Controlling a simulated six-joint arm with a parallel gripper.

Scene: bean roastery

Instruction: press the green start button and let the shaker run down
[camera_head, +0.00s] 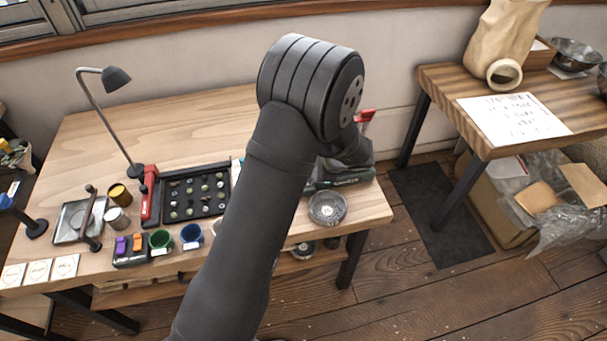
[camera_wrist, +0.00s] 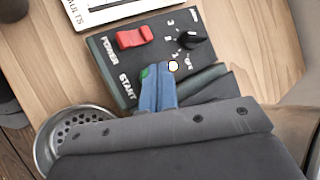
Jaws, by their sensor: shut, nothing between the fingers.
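In the wrist view a dark control panel (camera_wrist: 108,62) shows a red POWER rocker switch (camera_wrist: 135,37), a black knob (camera_wrist: 193,38) with numbers around it, and a small white spot (camera_wrist: 173,66). The green start button (camera_wrist: 145,72) shows only as a sliver by the START lettering. My gripper (camera_wrist: 159,80) has blue fingers, shut and empty, with their tips over or against the button; I cannot tell if they touch it. In the head view my arm hides the gripper and the panel; a dark green machine body (camera_head: 347,176), perhaps the shaker, shows beside the arm.
A round perforated metal dish (camera_head: 327,207) sits at the table's front right edge; a perforated dish also shows in the wrist view (camera_wrist: 78,125). A black tray (camera_head: 208,207) of small pieces, cups, and a lamp (camera_head: 116,78) stand left.

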